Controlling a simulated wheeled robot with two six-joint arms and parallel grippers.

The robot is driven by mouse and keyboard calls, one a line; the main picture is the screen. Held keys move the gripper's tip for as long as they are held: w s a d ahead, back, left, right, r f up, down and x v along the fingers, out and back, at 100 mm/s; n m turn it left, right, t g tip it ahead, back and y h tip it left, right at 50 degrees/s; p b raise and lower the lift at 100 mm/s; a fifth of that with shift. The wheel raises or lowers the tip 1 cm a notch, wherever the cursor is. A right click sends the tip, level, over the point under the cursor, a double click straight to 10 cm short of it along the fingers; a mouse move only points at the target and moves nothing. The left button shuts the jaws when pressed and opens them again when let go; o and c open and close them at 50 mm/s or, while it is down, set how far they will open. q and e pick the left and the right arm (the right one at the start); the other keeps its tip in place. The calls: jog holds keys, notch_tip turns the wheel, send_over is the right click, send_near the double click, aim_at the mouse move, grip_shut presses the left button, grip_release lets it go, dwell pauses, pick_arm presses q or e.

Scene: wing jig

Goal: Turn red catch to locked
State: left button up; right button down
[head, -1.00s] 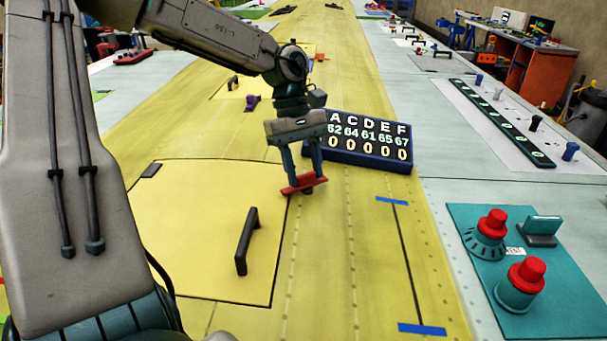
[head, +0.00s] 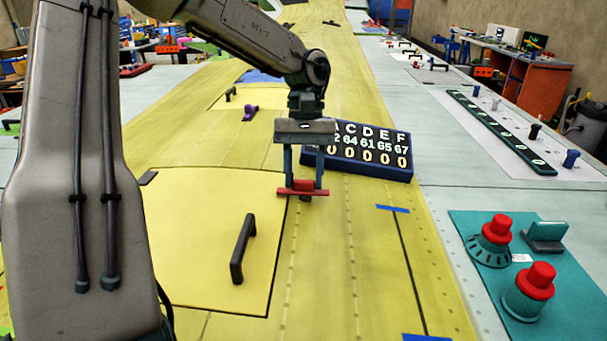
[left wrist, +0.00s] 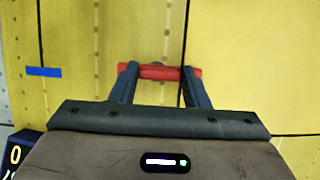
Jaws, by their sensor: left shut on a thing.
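The red catch (head: 290,191) is a short red bar on the yellow wing skin, beside the edge of a yellow panel (head: 200,240). In the head view it lies roughly level, left to right. My left gripper (head: 304,188) points down with its two fingers on the bar, shut on it. In the left wrist view the red catch (left wrist: 160,72) spans between the fingertips of the left gripper (left wrist: 158,76), with its ends showing past them. A dark round piece shows at its middle. My right gripper is not in view.
A black number board (head: 365,150) stands close behind and right of the gripper. A black handle (head: 243,248) rises from the panel. Blue tape marks (head: 393,209) lie to the right. A teal plate with red knobs (head: 497,228) sits at far right.

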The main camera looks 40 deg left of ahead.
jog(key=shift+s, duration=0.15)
pick_arm(q)
jog(key=o, duration=1)
jog(key=p+v, duration=0.2)
jog(key=v, duration=0.8)
jog(key=shift+w+a+r, duration=0.1)
jog(key=shift+w+r, duration=0.05)
jog(key=shift+r, duration=0.2)
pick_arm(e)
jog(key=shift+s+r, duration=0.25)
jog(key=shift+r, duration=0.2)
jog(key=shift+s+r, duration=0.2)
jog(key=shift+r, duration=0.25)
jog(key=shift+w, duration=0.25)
